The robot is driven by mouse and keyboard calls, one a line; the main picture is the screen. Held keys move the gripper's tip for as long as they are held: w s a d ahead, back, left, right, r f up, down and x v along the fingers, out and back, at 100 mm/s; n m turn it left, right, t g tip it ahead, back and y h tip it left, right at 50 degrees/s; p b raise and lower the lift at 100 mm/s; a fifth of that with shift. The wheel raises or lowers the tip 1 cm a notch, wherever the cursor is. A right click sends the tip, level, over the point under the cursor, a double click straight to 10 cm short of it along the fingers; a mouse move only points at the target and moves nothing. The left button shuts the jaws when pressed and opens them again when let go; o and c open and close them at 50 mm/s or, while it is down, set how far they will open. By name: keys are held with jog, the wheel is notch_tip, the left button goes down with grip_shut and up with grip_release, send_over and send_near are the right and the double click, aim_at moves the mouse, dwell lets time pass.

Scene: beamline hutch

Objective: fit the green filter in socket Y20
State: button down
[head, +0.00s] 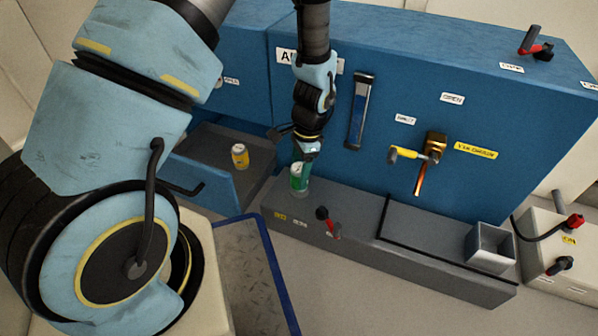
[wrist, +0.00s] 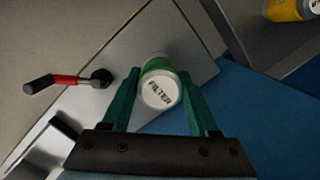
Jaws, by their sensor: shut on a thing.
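The green filter (head: 298,182) is upright at the left end of the grey ledge, below my gripper (head: 303,160). In the wrist view its white top marked FILTER (wrist: 160,92) lies between the two green fingers of my gripper (wrist: 163,78), which are shut on its sides. A pale ring shows around the filter's foot in the head view. I cannot tell whether the filter is seated or just above the ledge. Any socket under it is hidden. A small yellow label (head: 279,217) is on the ledge's front, too small to read.
A yellow can (head: 239,156) stands in the open drawer (head: 222,185) at left, also in the wrist view (wrist: 289,9). A red-and-black lever (head: 328,222) rises from the ledge (head: 345,225) close right of the filter. A blue cabinet (head: 400,85) stands behind. A grey open box (head: 490,247) is farther right.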

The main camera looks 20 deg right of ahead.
jog(key=shift+f, duration=0.55)
dwell(0.4)
jog(key=shift+c, duration=0.4)
grip_release()
jog(key=r+p, duration=0.1)
jog(key=r, duration=0.2)
jog(key=d+r+p, duration=0.1)
jog(key=r+p, duration=0.1)
jog(key=r, duration=0.2)
jog(key=r+p, duration=0.2)
jog(key=r, duration=0.1)
jog(key=shift+d+r, duration=0.3)
jog(key=shift+r, duration=0.1)
